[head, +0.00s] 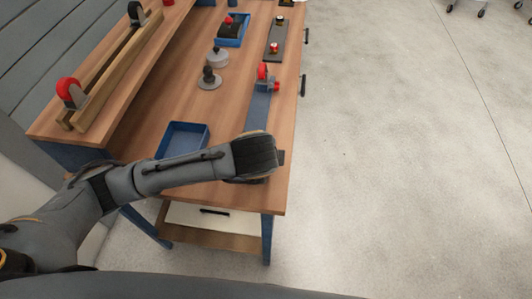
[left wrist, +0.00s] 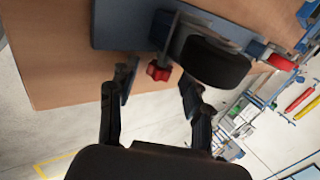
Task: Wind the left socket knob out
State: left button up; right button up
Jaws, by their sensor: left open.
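In the left wrist view a red star-shaped knob (left wrist: 158,71) sits at the edge of a blue-grey fixture plate (left wrist: 118,25), beside a dark round part (left wrist: 215,63). My left gripper (left wrist: 156,82) is open, with its fingers either side of the red knob and apart from it as far as I can see. In the head view the left arm's dark wrist (head: 255,154) covers the near end of the blue-grey fixture (head: 259,112), so that end's knob is hidden. A second red knob (head: 276,87) shows at its far end. My right gripper is not in view.
A blue tray (head: 183,139) lies left of the fixture on the wooden bench (head: 228,115). Grey round pieces (head: 209,78) and a dark plate (head: 276,40) stand farther back. A raised wooden shelf (head: 105,105) runs along the left.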

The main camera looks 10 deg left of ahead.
pick_arm(q)
jog(key=v, duration=0.7)
jog(key=shift+d+f, duration=0.1)
jog(key=shift+d, duration=0.05)
